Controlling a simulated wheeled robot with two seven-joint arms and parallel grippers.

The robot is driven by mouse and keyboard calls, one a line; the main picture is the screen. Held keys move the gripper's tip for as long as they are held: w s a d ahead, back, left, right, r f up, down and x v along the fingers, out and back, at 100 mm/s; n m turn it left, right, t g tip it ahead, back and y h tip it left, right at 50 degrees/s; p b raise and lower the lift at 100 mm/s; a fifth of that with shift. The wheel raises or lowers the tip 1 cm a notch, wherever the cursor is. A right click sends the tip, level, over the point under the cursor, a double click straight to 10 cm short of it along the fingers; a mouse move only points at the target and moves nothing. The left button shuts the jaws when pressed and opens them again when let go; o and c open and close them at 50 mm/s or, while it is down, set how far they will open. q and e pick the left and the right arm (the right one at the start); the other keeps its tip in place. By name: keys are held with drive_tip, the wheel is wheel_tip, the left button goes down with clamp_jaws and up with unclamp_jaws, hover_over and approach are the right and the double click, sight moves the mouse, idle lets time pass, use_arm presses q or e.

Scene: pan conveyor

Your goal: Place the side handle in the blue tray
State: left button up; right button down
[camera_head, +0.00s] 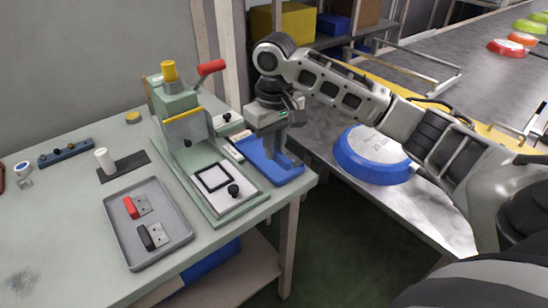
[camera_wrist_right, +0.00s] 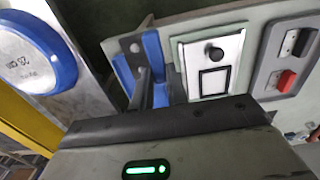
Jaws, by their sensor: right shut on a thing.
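The blue tray (camera_head: 284,177) lies at the right edge of the green table, beside the press machine. It also shows in the wrist view (camera_wrist_right: 154,50), partly hidden by my fingers. My right gripper (camera_head: 282,150) points down just over the tray. In the wrist view its fingers (camera_wrist_right: 152,88) are shut on a side handle, of which a grey plate with a dark hole (camera_wrist_right: 132,46) shows over the tray. The handle's grip is mostly hidden, and I cannot tell whether it touches the tray floor. My left gripper is not in view.
A grey tray (camera_head: 118,206) holds a red handle (camera_head: 130,207) and a black handle (camera_head: 146,237) with metal plates. The green press (camera_head: 182,125) with a red lever stands close left of my gripper. A blue round pan (camera_head: 372,155) lies on the metal surface at right.

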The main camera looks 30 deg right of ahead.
hover_over(273, 169)
wheel_tip(273, 169, down, 7)
drive_tip(key=shift+s+a+r, duration=0.1)
drive_tip(key=shift+s+r, duration=0.05)
drive_tip(key=shift+f, duration=1.7)
drive_tip(key=shift+f, duration=0.1)
drive_tip(key=c, duration=1.4)
unclamp_jaws()
wheel_tip(273, 169, up, 12)
drive_tip(key=shift+r, duration=0.15)
